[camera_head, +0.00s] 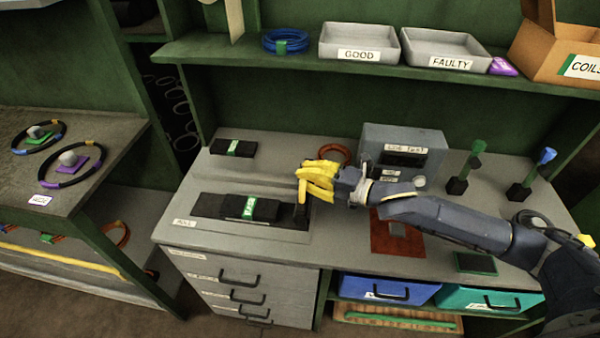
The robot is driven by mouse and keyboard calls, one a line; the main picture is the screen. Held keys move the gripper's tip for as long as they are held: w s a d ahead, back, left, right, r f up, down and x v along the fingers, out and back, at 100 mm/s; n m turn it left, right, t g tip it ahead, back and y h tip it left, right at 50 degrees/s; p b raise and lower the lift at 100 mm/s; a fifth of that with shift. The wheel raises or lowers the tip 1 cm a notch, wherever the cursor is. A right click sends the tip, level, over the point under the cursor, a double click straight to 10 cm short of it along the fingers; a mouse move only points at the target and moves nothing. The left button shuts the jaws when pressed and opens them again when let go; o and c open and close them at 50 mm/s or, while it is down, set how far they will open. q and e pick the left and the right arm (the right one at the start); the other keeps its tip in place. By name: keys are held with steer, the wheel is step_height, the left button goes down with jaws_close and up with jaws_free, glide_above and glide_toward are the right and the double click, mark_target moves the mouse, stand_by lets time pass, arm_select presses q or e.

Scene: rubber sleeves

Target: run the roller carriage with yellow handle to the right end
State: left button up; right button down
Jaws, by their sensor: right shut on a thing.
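The roller carriage (300,214) is a small dark block at the right end of a black flat bed (208,206) on the bench. Its upright yellow handle (302,190) stands at my right gripper's fingertips. My right gripper (312,182) has yellow fingers and is shut on the handle, its arm reaching in from the right. The fingers hide part of the handle. My left gripper is not in view.
Another black piece with a green label (234,148) lies behind the bed. A grey test box (402,140), an orange ring (334,153) and a red mat (382,240) are near my right arm. Grey trays marked GOOD (330,42) and FAULTY (412,46) sit on the shelf above.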

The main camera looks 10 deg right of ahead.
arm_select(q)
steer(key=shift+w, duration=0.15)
arm_select(e)
steer(key=shift+w+d, duration=0.1)
steer(key=shift+d, duration=0.1)
steer(key=c, duration=1.7)
jaws_free()
steer(key=shift+c, duration=0.2)
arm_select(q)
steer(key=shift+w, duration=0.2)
arm_select(e)
steer(key=shift+o, duration=0.2)
steer(key=v, duration=1.2)
steer(key=shift+a, duration=0.1)
